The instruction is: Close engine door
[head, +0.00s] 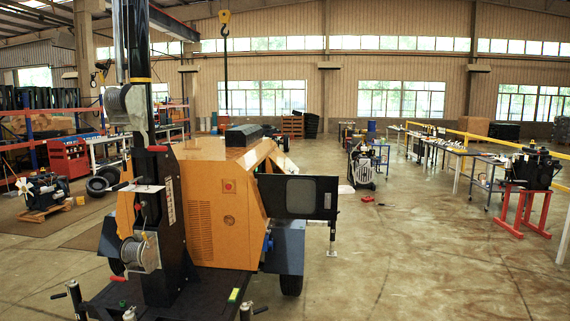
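The light tower's orange engine housing (225,205) stands left of centre in the head view, on a dark trailer frame. A dark door panel (325,200) with a grey rectangular patch on its face sticks out to the right from the housing. It looks swung open, standing upright and away from the body. The engine opening behind it is hidden from this side. A black mast (158,225) with cable winches rises at the front of the housing. My gripper is not in view.
Jack handles and a wheel (291,284) are low around the trailer. The concrete floor right of the door panel is open. Further right, an engine sits on a red stand (526,207), near workbenches and a yellow rail. A red cabinet (68,158) stands at the left.

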